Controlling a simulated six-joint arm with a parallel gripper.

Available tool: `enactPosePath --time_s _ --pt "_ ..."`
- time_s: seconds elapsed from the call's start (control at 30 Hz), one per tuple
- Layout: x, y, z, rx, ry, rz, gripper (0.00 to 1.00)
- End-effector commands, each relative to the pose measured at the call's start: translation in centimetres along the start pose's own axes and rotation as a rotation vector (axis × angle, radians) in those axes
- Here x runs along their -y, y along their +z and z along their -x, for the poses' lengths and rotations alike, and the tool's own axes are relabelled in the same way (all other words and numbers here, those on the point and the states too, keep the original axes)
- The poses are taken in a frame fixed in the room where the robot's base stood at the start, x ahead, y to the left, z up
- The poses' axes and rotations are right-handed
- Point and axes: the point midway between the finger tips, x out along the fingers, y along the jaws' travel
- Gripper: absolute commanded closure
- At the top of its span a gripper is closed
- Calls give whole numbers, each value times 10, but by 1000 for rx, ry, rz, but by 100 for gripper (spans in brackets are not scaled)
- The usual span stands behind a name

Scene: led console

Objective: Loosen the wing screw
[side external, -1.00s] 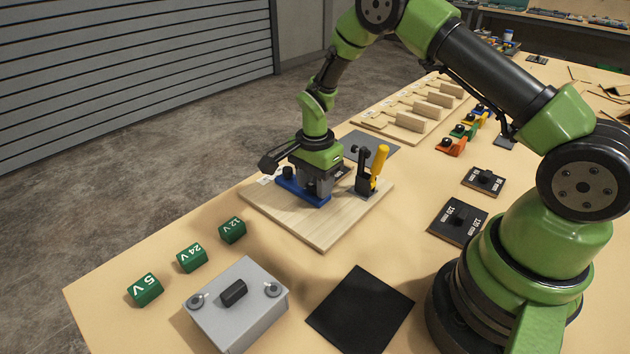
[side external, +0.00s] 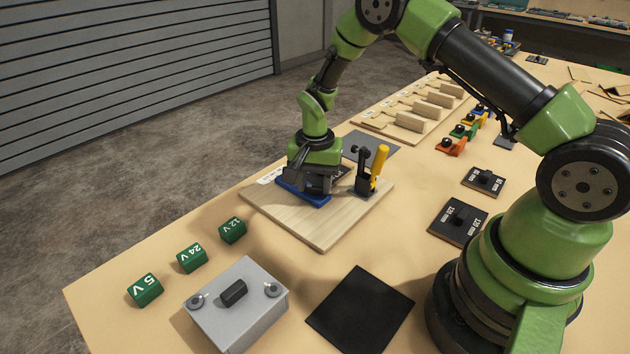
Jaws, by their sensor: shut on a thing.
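My gripper (side external: 315,184) points down over the blue fixture (side external: 322,200) on the light wooden board (side external: 320,232). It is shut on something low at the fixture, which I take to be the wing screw. The screw itself is hidden by the gripper's fingers and body. A toggle clamp with a yellow handle (side external: 379,165) stands on the same board, just right of the gripper and apart from it.
A grey box with knobs (side external: 236,312) and green blocks marked 5 V (side external: 145,290), 24 V (side external: 191,257) and 12 V (side external: 232,230) stand in front. A black mat (side external: 360,311) lies bare. Black labelled plates (side external: 457,220) sit at right. A wooden rack (side external: 410,118) stands behind.

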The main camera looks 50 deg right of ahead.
Motion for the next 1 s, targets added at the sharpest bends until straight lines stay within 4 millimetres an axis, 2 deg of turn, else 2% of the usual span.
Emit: enactPosePath --time_s 1.0 --pt "0 0 -2 2 1 966 82"
